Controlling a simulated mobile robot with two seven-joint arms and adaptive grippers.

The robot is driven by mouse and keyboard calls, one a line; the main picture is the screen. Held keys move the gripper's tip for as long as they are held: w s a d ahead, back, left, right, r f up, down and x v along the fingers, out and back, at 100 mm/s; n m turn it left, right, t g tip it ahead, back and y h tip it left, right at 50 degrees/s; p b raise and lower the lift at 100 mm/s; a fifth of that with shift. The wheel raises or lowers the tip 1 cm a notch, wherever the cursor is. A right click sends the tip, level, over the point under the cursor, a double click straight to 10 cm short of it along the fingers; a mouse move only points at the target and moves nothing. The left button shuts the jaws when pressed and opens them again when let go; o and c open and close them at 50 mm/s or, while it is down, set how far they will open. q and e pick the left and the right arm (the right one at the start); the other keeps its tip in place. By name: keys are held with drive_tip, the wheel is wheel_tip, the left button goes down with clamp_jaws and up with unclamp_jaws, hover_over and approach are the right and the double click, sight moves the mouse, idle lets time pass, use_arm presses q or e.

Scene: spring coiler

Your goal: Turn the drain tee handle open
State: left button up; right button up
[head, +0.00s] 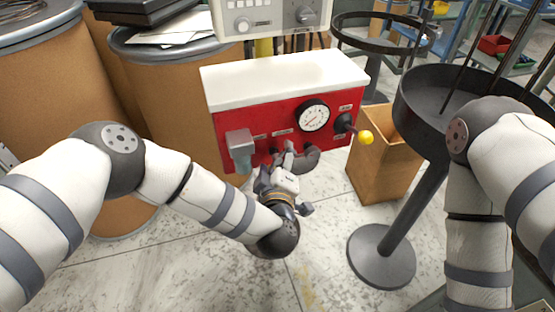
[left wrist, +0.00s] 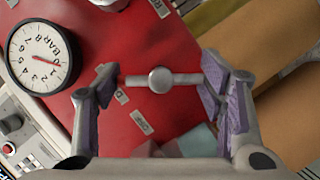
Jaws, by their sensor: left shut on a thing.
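The tee handle (left wrist: 137,80), a silver crossbar with a round hub in its middle, stands out from the front of the red panel (left wrist: 150,45) in the left wrist view. My left gripper (left wrist: 160,78) is shut on it, with one finger at each end of the bar. In the head view my left gripper (head: 287,156) is at the lower middle of the red panel (head: 262,122) and hides the handle. The pressure gauge (head: 314,115) is up and to the right of it. My right arm enters at the right; its gripper is outside the picture.
A lever with a yellow knob (head: 366,137) sticks out at the panel's right, and a grey box (head: 240,145) at its left. A cardboard box (head: 385,165) and a round-based black stand (head: 381,256) are to the right. Brown drums (head: 165,75) stand behind left.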

use_arm(q)
drive_tip(key=shift+s+d+f+m+g, duration=0.1)
drive_tip(key=shift+m+g, duration=0.2)
drive_tip(key=shift+m, duration=0.4)
drive_tip(key=shift+f+y, duration=0.15)
drive_tip(key=shift+y, duration=0.25)
drive_tip(key=o, duration=1.2)
drive_tip(key=v, duration=1.2)
